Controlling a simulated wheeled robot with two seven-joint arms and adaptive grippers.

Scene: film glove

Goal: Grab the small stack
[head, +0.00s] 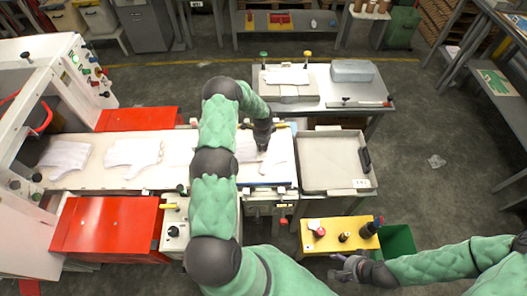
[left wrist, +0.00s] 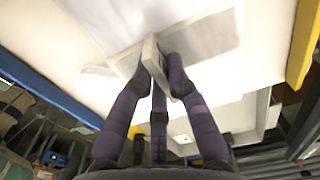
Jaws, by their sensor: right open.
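The small stack (left wrist: 154,54) of pale film gloves shows in the left wrist view, with a raised edge between my left gripper's dark fingers. My left gripper (left wrist: 161,80) is closed in on that edge, and its fingertips appear to touch both sides. In the head view my left gripper (head: 263,140) points down at the right end of the white belt, and my arm and hand hide part of the stack there. My right gripper (head: 340,268) is open and empty, beside the yellow-topped stand at lower right.
White glove shapes (head: 133,153) lie on the belt to the left. A grey tray (head: 333,163) with a dark handle stands right of the belt end. Red covers (head: 107,225) flank the belt. A yellow stand (head: 327,241) holds small items next to a green bin (head: 398,241).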

